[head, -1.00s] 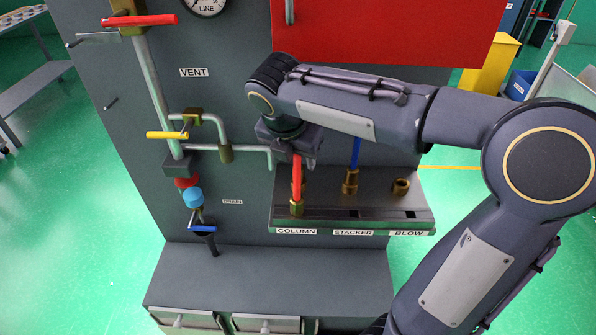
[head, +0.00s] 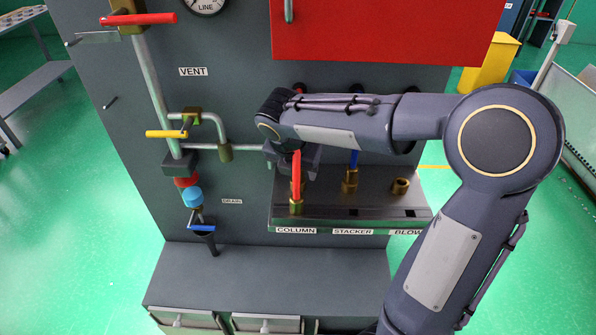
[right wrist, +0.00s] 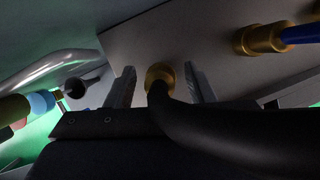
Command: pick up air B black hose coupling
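A black hose (right wrist: 215,130) with a brass coupling (right wrist: 160,75) at its end fills the lower part of the right wrist view. My right gripper (right wrist: 163,83) is open, with one finger on each side of this coupling. A gap shows beside the left finger; I cannot tell whether the right finger touches. In the head view my right gripper (head: 288,160) is low at the panel, behind the red hose above the COLUMN label. There the black hose coupling is hidden by my arm or cannot be made out. My left gripper is not in view.
A red hose (head: 296,172) stands in a brass fitting above COLUMN. A blue hose (head: 355,158) stands in a brass fitting above STACKER, close to the right. A bare brass fitting (head: 400,186) is above BLOW. Grey pipes and a yellow-handled valve (head: 166,134) are left of my gripper.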

